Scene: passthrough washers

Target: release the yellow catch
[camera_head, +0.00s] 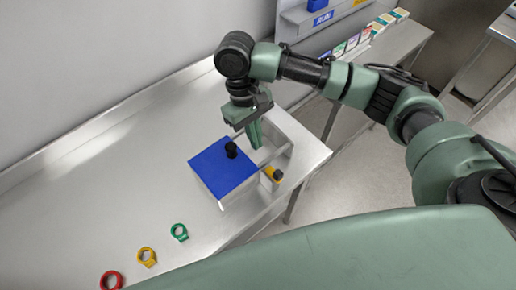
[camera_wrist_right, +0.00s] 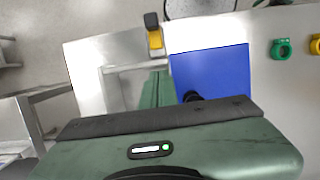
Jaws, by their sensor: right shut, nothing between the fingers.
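The yellow catch (camera_head: 272,174) with a black knob sits at the front side of a pale box frame (camera_head: 282,158). In the right wrist view the yellow catch (camera_wrist_right: 155,40) shows near the top middle, its black knob above it. A blue panel (camera_head: 217,172) with a black knob (camera_head: 231,150) covers the left part of the frame. My right gripper (camera_head: 255,142) is shut and empty, pointing down over the frame behind the catch and beside the blue panel. It appears apart from the catch; exact fingertip contact with the frame is unclear. My left gripper is not in view.
Green (camera_head: 180,232), yellow (camera_head: 147,257) and red (camera_head: 111,280) rings lie on the metal table (camera_head: 100,190) at the front left. The table's right edge is close to the frame. A shelf unit (camera_head: 335,30) stands at the back; the table's left is clear.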

